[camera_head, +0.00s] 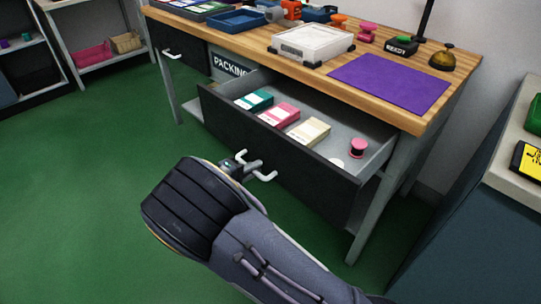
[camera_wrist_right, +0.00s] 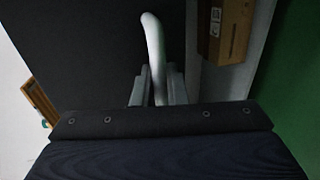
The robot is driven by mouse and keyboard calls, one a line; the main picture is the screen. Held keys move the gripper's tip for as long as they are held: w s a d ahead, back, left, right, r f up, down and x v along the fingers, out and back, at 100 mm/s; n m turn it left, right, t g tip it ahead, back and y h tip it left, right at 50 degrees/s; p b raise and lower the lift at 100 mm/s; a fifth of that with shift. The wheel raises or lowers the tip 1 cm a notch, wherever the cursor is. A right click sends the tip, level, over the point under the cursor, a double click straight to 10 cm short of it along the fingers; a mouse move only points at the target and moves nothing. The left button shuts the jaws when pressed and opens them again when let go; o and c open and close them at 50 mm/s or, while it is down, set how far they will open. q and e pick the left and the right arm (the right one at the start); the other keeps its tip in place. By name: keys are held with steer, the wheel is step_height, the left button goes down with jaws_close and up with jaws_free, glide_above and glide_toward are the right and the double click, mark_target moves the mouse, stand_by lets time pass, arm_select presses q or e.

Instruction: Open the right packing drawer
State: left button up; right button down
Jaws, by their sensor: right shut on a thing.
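The right packing drawer (camera_head: 290,150) stands pulled out from under the wooden-topped packing bench. Its dark front faces me, and inside lie a teal box, a pink box, a cream box and a pink spool. My right gripper (camera_head: 248,166) is at the drawer front, shut on the pale bar handle (camera_head: 265,177). In the right wrist view the handle (camera_wrist_right: 153,55) rises between the two fingers (camera_wrist_right: 158,88) against the dark drawer front (camera_wrist_right: 85,45). The part of the handle between the fingers is partly hidden. My left gripper is not in view.
The packing bench top (camera_head: 255,50) carries a purple mat (camera_head: 390,83), a white tray (camera_head: 312,43) and small items. A closed left drawer (camera_head: 180,55) has its own handle. A side counter (camera_head: 515,160) stands at the right. Green floor (camera_head: 80,180) is clear at the left.

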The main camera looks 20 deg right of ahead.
steer(key=shift+f+v, duration=0.25)
steer(key=shift+v, duration=0.95)
steer(key=shift+f+v, duration=0.25)
steer(key=shift+v, duration=0.95)
steer(key=shift+a, duration=0.1)
steer(key=c, duration=1.8)
jaws_free()
steer(key=p+v, duration=0.2)
steer(key=v, duration=0.5)
steer(key=shift+s+a, duration=0.2)
steer(key=shift+a, duration=0.15)
